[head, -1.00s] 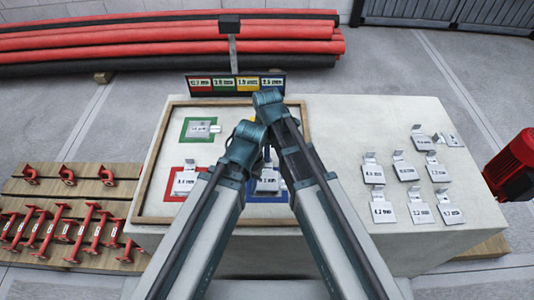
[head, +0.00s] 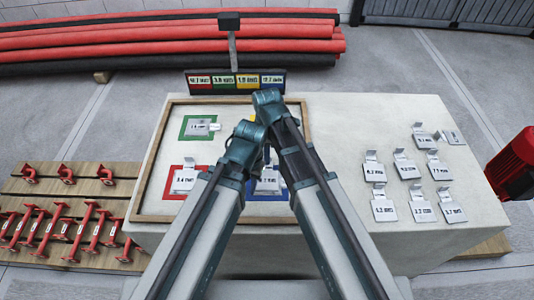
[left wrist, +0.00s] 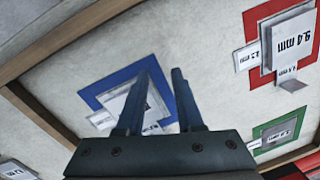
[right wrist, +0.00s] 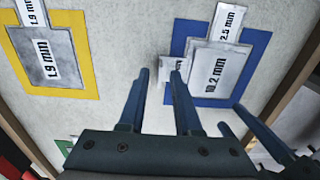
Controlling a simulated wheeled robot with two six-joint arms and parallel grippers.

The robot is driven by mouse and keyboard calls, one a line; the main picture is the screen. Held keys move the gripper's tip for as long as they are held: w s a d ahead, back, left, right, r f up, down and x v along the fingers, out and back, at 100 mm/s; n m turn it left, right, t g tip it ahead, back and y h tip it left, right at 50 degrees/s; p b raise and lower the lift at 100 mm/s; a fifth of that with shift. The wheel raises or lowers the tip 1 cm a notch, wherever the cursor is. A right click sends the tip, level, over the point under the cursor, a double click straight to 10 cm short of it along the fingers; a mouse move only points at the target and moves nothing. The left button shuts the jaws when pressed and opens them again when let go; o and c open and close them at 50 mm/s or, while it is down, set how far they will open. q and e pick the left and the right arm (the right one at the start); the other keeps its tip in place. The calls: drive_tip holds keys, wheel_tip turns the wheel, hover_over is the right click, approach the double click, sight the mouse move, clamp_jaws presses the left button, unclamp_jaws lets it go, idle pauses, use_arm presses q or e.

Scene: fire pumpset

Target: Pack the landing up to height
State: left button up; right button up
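In the head view a wood-framed board (head: 155,156) carries coloured squares. The blue square (right wrist: 257,53) bears a stack of grey tabbed plates, with a 10.2 mm plate (right wrist: 215,65) on top and a 2.5 mm tab beside it. The yellow square (right wrist: 91,83) bears a 1.9 mm plate (right wrist: 45,56). The red square (left wrist: 252,78) bears a stack topped by a 9.4 mm plate (left wrist: 290,42). The green square (head: 187,122) bears a plate (head: 199,127). My right gripper (right wrist: 160,75) is open near a small tab of the blue stack. My left gripper (left wrist: 160,75) is open above the blue square's edge.
A sign (head: 237,82) with four coloured readouts stands behind the board. Several loose labelled plates (head: 409,170) lie on the table's right. Red pipe pieces (head: 65,215) lie on a pallet at left. A red motor (head: 512,165) stands at right. My crossing arms hide much of the board.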

use_arm(q)
drive_tip(key=shift+r, duration=0.15)
use_arm(e)
drive_tip(key=shift+o, duration=0.3)
drive_tip(key=shift+r, duration=0.1)
use_arm(q)
wheel_tip(320, 180, up, 14)
drive_tip(key=p, duration=1.4)
drive_tip(key=shift+f, duration=0.2)
use_arm(e)
wheel_tip(320, 180, up, 14)
drive_tip(key=shift+f, duration=0.2)
drive_tip(key=s+d+m, duration=0.3)
drive_tip(key=d+m, duration=0.5)
drive_tip(key=m, duration=0.1)
drive_tip(key=s+d+m, duration=0.3)
drive_tip(key=d+m, duration=0.6)
drive_tip(key=s+a+n+h, duration=0.1)
drive_tip(key=s+a+n, duration=0.2)
drive_tip(key=s+a, duration=0.3)
drive_tip(key=a, duration=0.5)
drive_tip(key=shift+n, duration=0.4)
